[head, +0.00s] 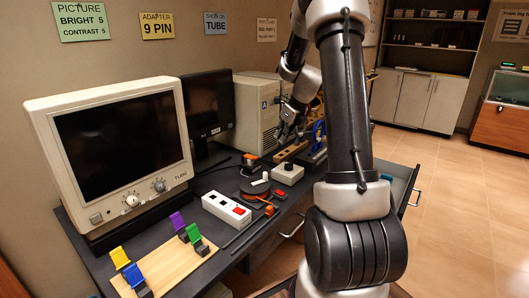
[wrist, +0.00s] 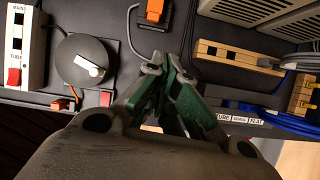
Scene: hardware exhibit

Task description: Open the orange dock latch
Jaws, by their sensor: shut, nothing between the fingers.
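No part is plainly marked as the orange dock latch. An orange piece on a dark block (head: 250,158) with a black cable sits on the desk near the dark monitor. An orange piece (wrist: 154,10) with a black cable is also at the top edge of the wrist view, beyond my fingertips and apart from them. A smaller orange piece (head: 270,210) is at the desk's front edge, beside a round dark disc. My gripper (head: 286,132) is over the desk's far part, and its green-sided fingers (wrist: 161,66) are shut and empty.
A white switch box (head: 226,209) with a red switch and a wooden board (head: 162,270) with coloured stands are nearer. A slotted wooden block (wrist: 228,55) and blue cables (wrist: 290,122) are right of my fingers. The CRT monitor (head: 110,150) fills the left. Floor at right is clear.

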